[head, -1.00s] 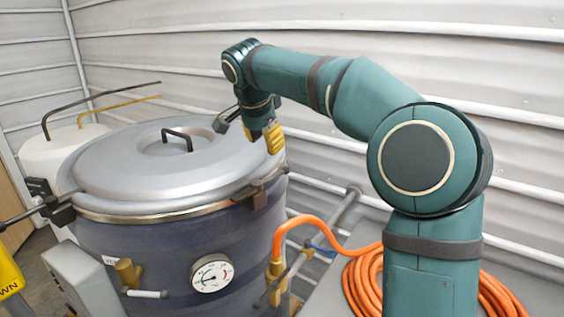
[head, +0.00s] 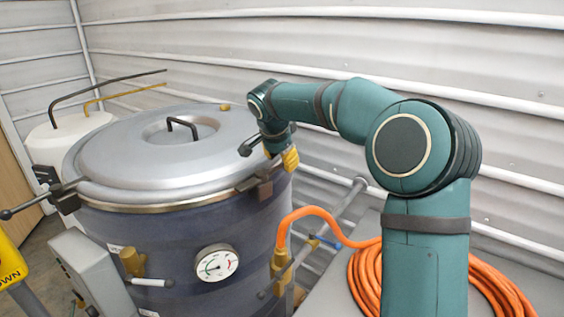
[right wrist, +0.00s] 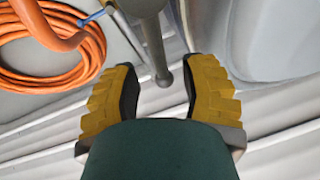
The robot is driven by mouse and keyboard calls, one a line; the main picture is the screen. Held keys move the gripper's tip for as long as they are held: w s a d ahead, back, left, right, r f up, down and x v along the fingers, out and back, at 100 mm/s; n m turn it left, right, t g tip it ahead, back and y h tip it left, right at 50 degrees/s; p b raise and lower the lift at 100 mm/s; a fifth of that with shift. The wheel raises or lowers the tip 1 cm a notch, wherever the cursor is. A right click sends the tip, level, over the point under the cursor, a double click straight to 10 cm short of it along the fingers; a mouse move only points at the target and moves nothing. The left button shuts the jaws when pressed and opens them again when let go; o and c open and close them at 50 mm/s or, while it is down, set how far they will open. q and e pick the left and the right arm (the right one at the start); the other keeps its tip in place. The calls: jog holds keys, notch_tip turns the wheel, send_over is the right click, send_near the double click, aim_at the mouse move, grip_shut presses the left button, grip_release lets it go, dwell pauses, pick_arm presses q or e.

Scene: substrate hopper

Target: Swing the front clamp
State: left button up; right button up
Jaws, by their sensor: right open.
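A large blue drum (head: 150,255) with a grey domed lid (head: 130,165) stands at left in the head view. A brown clamp bracket (head: 262,186) sits on its rim at the right. Another clamp (head: 64,197) is at the left rim, its dark lever (head: 28,208) pointing outward to a black ball end. I cannot tell for sure which is the front clamp. My right gripper (head: 290,158) has yellow fingers and hangs just above and behind the right bracket, apart from it as far as I see. In the right wrist view, the open gripper (right wrist: 158,88) holds nothing. My left gripper is out of view.
A grey pipe with a round end (head: 340,213) stands right of the drum; a similar rod (right wrist: 155,45) shows between the fingers in the wrist view. An orange hose (head: 365,280) coils at right. A gauge (head: 216,263) and a valve (head: 133,262) are on the drum front.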

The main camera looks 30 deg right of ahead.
jog(key=shift+x, duration=0.85)
jog(key=shift+o, duration=0.3)
grip_shut()
